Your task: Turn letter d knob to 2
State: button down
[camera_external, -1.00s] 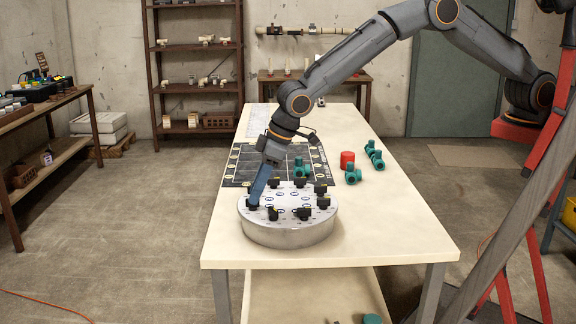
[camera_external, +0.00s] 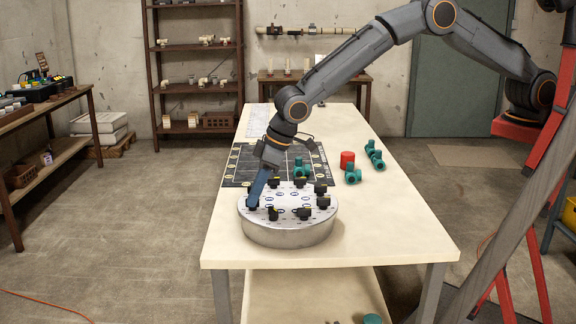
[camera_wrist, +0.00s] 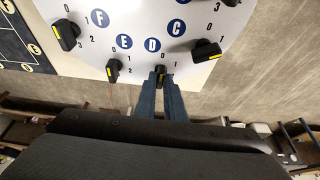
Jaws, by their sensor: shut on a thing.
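A round silver dial plate (camera_external: 290,235) sits on the pale table, with several black knobs around its rim and blue letter discs inside them. In the wrist view, the discs F, E, D (camera_wrist: 152,44) and C show on the plate's white top (camera_wrist: 130,12). My gripper (camera_wrist: 162,76) is shut on the black d knob (camera_wrist: 160,69), straight out from the disc D. The digits 0 and 1 show beside this knob; its pointer and other digits are hidden by the fingers. In the external view, my gripper (camera_external: 252,203) reaches down at the plate's left rim.
Neighbouring knobs stand close on both sides, the e knob (camera_wrist: 113,71) and the c knob (camera_wrist: 205,50). A black grid mat (camera_external: 240,165), teal fittings (camera_external: 352,172) and a red cylinder (camera_external: 347,158) lie farther back. The table's right front is clear.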

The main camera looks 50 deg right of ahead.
jog(key=m+h+b, duration=0.1)
jog(key=m+b, duration=0.1)
jog(key=m, duration=0.1)
jog(key=shift+a+f+m+t+b, duration=0.1)
jog(key=shift+a+m+t+b, duration=0.05)
jog(key=shift+m+t+b, duration=0.2)
jog(key=m+h+b, duration=0.1)
jog(key=m, duration=0.1)
jog(key=m+h+b, duration=0.1)
jog(key=m+b, duration=0.1)
jog(key=shift+s+a+m+t, duration=0.1)
jog(key=shift+a+m+t, duration=0.05)
jog(key=shift+m+t, duration=0.15)
jog(key=m+b, duration=0.1)
jog(key=m, duration=0.1)
jog(key=m+h+b, duration=0.1)
jog(key=m+b, duration=0.1)
jog(key=shift+a+m+h, duration=0.15)
jog(key=shift+m+h, duration=0.1)
jog(key=shift+h, duration=0.05)
jog(key=shift+m+g+h+b, duration=0.5)
jog(key=shift+m+b, duration=0.2)
jog(key=shift+m, duration=0.8)
jog(key=c, duration=1.8)
grip_release()
jog(key=shift+c, duration=0.2)
